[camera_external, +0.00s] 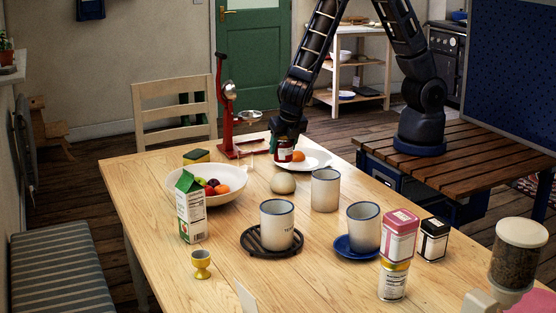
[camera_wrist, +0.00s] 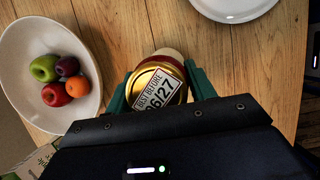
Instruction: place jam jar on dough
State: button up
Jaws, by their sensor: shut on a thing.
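My gripper (camera_external: 285,143) points down at the far part of the table and is shut on the jam jar (camera_external: 283,155), a small dark red jar. In the wrist view the jar's gold lid (camera_wrist: 150,90), with a "best before" label, sits between the two green fingers of my gripper (camera_wrist: 160,92). The dough (camera_external: 283,184) is a pale round lump on the table, nearer the camera than the jar. A cream edge shows just past the lid in the wrist view; I cannot tell whether it is the dough.
A white fruit bowl (camera_external: 207,194) stands to the left, also in the wrist view (camera_wrist: 90,50). A mug (camera_external: 325,190) stands right of the dough. A red stand (camera_external: 228,110) is behind left.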

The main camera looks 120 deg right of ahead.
aim_at(283, 157)
jog(key=shift+f, duration=2.15)
jog(key=shift+f, duration=0.1)
jog(key=o, duration=1.2)
jog(key=v, duration=1.1)
jog(key=shift+r, duration=0.35)
jog(key=s+r+m+t+y, duration=0.1)
jog(key=s+r+m+t, duration=0.1)
jog(key=s+r+m, duration=1)
jog(key=s+r+m+t+y, duration=0.1)
jog(key=s+r+m, duration=0.1)
jog(key=s+r, duration=0.2)
jog(key=s+a+r+m+y, duration=0.1)
jog(key=s+r+m, duration=0.1)
jog(key=s+r, duration=0.2)
jog(key=s+r+m+t+y, duration=0.1)
jog(key=s+r, duration=0.3)
jog(key=s, duration=0.5)
jog(key=shift+a+m+t+y, duration=0.3)
jog(key=shift+a+m, duration=0.1)
jog(key=shift+m, duration=0.1)
